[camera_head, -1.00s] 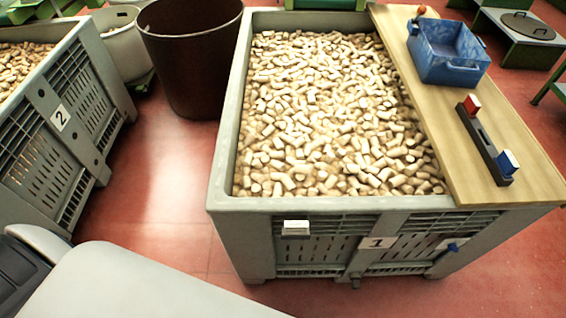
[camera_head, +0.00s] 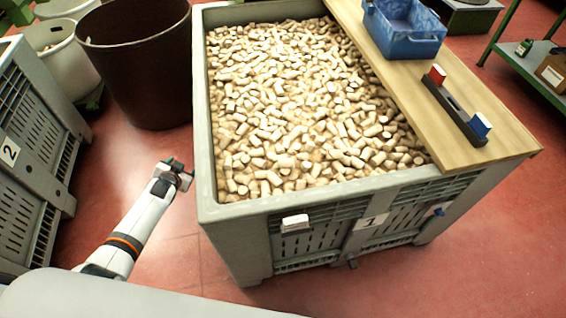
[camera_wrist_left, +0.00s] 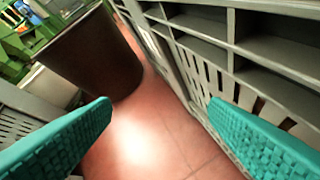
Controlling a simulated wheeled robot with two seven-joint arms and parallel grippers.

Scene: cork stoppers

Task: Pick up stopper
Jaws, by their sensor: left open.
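Many pale cork stoppers (camera_head: 290,100) fill the grey crate (camera_head: 205,150) marked 1, in the middle of the head view. My left gripper (camera_head: 180,168) is outside the crate, by its left wall near the front left corner. In the left wrist view its two teal fingers (camera_wrist_left: 160,128) are spread wide with nothing between them. That view shows the crate's slatted outer wall (camera_wrist_left: 222,75) on the right and the red floor; no stoppers show there. My right gripper is not seen.
A wooden board (camera_head: 500,135) lies across the crate's right side. On it are a blue tray (camera_head: 405,45) and a dark bar (camera_head: 455,112) with red and blue ends. A brown bin (camera_head: 135,70) stands left of the crate. Another grey crate (camera_head: 45,120), marked 2, stands at far left.

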